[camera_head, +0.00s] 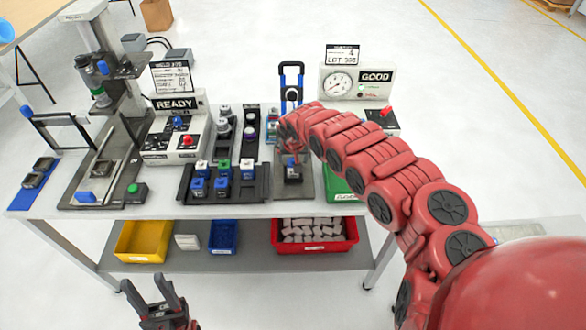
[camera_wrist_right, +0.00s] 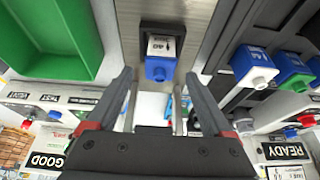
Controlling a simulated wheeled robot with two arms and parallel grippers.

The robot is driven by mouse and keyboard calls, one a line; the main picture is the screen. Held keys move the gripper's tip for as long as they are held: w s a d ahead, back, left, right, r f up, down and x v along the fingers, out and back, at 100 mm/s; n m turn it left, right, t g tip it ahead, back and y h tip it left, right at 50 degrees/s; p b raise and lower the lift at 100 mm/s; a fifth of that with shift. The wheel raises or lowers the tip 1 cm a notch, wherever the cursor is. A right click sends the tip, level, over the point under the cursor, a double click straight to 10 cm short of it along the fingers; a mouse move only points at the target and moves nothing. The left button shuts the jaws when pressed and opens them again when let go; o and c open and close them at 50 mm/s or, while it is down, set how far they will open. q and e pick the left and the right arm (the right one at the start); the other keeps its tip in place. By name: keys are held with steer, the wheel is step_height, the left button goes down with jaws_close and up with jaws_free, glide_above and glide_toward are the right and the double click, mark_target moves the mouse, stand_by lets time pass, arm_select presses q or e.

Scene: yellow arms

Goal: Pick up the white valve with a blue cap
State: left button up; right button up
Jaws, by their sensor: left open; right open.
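A white valve with a blue cap stands in a dark holder below my right arm's end in the head view (camera_head: 292,169). In the right wrist view the valve (camera_wrist_right: 161,48) shows a printed white body and its blue cap, in line with the gap between the fingers. My right gripper (camera_wrist_right: 160,82) is open and empty, its fingers apart on either side of that line; I cannot tell its distance to the valve. The arm mostly hides this gripper in the head view. My left gripper (camera_head: 160,304) is open and empty, low in front of the table.
A black rack (camera_head: 257,191) holds several valves with coloured caps left of the holder. A green bin (camera_wrist_right: 55,35) is beside it. A READY box (camera_head: 174,132), a press (camera_head: 100,90) and a GOOD gauge box (camera_head: 358,82) stand on the table. Bins sit on the lower shelf.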

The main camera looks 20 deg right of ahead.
mark_target(292, 161)
steer(key=x, duration=0.3)
steer(key=shift+w+a+f, duration=0.1)
steer(key=shift+a+f, duration=0.05)
steer(key=shift+f, duration=0.1)
steer(key=shift+w+d+f, duration=0.25)
steer(key=shift+d+f, duration=0.05)
steer(key=shift+f, duration=0.3)
steer(key=shift+r, duration=0.1)
jaws_close()
